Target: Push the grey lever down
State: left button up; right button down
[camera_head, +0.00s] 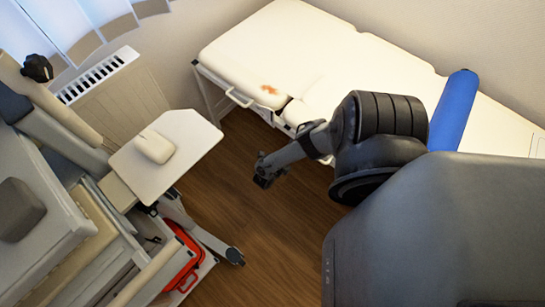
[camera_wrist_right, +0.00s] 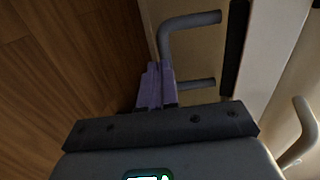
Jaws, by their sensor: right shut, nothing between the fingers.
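A grey bent bar, which looks like the grey lever (camera_wrist_right: 188,20), shows in the right wrist view. It curves out from a pale panel, and its near part passes behind my fingers. My right gripper (camera_wrist_right: 154,70) is shut with its purple fingers together and nothing between them. Its fingertips overlap the bar in the picture; I cannot tell whether they touch it. The grey lever cannot be made out there. My left gripper is not in view.
A white tray table (camera_head: 195,135) with a cream object (camera_head: 155,146) stands at the left beside a grey machine. A red case (camera_head: 183,260) lies low there. A blue roll (camera_head: 454,110) rests on the bed. Wooden floor (camera_head: 235,200) is open between.

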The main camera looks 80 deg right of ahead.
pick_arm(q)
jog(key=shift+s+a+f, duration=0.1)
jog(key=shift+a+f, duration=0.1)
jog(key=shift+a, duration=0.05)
pick_arm(e)
jog(key=shift+s+d+f, duration=0.25)
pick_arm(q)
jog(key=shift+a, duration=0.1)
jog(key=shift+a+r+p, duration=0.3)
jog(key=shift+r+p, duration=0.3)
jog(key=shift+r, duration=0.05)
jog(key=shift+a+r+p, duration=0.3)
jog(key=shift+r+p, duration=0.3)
pick_arm(e)
jog(key=f+v, duration=0.2)
jog(key=v, duration=1.2)
jog(key=shift+w+a+f, duration=0.35)
jog(key=shift+w, duration=0.05)
